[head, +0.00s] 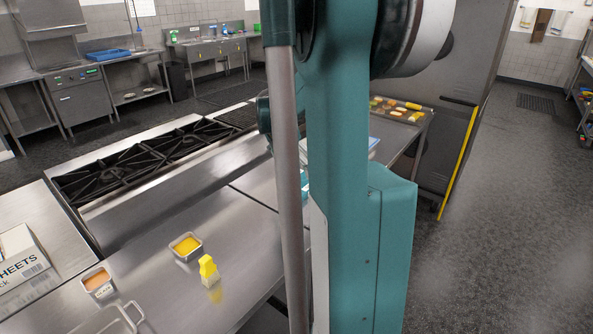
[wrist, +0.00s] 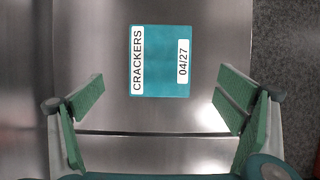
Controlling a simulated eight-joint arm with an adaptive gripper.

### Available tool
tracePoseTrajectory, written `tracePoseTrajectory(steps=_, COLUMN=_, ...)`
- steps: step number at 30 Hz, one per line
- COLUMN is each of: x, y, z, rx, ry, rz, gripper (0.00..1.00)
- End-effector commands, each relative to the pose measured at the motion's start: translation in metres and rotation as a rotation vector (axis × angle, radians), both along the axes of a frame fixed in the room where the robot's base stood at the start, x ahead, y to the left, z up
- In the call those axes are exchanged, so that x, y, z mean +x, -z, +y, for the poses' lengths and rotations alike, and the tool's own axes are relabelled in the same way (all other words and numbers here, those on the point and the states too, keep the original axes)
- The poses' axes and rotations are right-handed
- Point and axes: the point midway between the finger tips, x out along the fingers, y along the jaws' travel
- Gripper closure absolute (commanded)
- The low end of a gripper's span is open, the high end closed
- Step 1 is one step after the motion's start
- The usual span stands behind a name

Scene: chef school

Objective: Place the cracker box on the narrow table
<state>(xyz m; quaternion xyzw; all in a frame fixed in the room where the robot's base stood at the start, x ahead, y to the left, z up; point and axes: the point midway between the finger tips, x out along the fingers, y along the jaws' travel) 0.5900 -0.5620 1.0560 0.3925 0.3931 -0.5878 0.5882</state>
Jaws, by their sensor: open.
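The cracker box (wrist: 160,62) is teal with white labels reading "CRACKERS" and "04/27". It lies on a bare metal surface (wrist: 90,40) in the wrist view. My gripper (wrist: 160,108) is open, with green finger pads to the left and right, below the box in the picture. Nothing is between the pads, and the box looks clear of both. In the head view my arm covers the gripper and much of the counter behind it. I cannot tell for sure which surface is the narrow table.
A dark seam crosses the metal below the box. In the head view the steel counter (head: 190,290) holds a yellow-filled pan (head: 187,246), a yellow-topped bottle (head: 208,268) and an orange-filled pan (head: 98,281). A stove (head: 150,160) stands behind. Floor (head: 520,220) is open at right.

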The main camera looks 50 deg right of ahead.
Motion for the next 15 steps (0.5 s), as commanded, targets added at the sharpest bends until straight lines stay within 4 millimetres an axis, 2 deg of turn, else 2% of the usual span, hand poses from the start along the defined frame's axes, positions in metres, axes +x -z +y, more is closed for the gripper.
tracePoseTrajectory(steps=6, x=0.000, y=-0.016, z=0.007, rx=0.000, ry=0.001, rz=0.000, gripper=0.06)
tracePoseTrajectory(steps=15, x=0.000, y=-0.019, z=0.008, rx=0.000, ry=0.001, rz=0.000, gripper=0.06)
